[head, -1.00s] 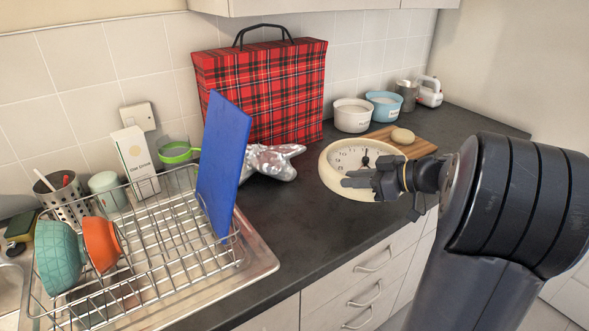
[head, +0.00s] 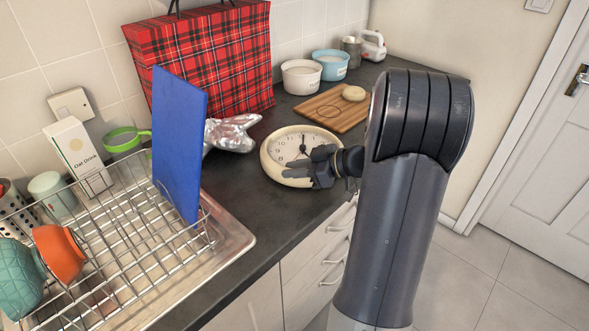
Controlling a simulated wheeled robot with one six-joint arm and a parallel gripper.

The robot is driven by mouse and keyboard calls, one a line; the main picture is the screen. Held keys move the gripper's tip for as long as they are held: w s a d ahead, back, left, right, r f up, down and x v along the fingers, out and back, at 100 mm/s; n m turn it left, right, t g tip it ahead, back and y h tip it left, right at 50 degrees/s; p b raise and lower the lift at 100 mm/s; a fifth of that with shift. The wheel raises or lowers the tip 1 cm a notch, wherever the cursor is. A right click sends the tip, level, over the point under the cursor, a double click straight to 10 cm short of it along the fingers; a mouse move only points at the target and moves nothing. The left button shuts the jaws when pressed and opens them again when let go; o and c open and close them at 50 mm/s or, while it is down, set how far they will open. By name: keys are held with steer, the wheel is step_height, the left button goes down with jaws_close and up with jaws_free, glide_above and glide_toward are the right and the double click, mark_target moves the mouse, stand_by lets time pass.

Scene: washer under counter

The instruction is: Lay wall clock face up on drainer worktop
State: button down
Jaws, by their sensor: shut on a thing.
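The round cream-rimmed wall clock (head: 276,141) is over the dark worktop, just right of the foil bundle, with its white face up. The drainer worktop (head: 233,238), a metal surface under the wire dish rack (head: 122,232), is at the lower left.
A blue board (head: 180,145) stands upright in the rack beside bowls. A foil bundle (head: 232,134) and a tartan bag (head: 205,65) are behind. A wooden board (head: 318,108) with a round bun lies beyond the clock. Dark worktop (head: 245,205) between rack and clock is bare.

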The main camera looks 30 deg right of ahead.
steer(key=shift+f, duration=0.25)
steer(key=shift+f+b, duration=0.2)
steer(key=shift+b, duration=0.15)
steer(key=c, duration=1.3)
jaws_free()
steer(key=shift+r, duration=0.15)
steer(key=shift+r+p, duration=0.15)
steer(key=shift+p, duration=0.35)
steer(key=b+v, duration=0.2)
steer(key=v, duration=1)
steer(key=shift+s, duration=0.1)
steer(key=shift+a, duration=0.1)
